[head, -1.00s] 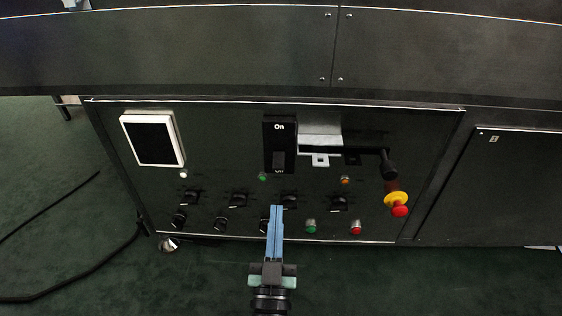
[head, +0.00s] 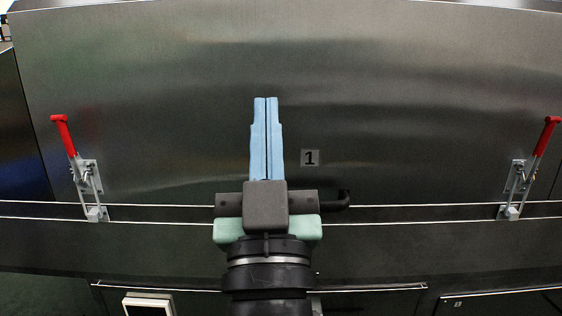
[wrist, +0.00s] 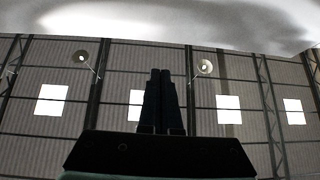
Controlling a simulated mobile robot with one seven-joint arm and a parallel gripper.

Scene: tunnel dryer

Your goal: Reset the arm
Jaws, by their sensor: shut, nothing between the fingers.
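My gripper (head: 266,100) is in the middle of the head view, with its two blue fingers shut together and pointing up the picture. Nothing shows between them. It stands in front of the dryer's large dark metal panel (head: 420,90), apart from or near it; the gap cannot be told. In the wrist view my gripper (wrist: 160,72) shows as dark closed fingers against a far wall with bright square windows.
Red-handled latches stand at the left (head: 62,135) and right (head: 545,135) of the panel. A white-framed display (head: 148,305) shows at the bottom edge.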

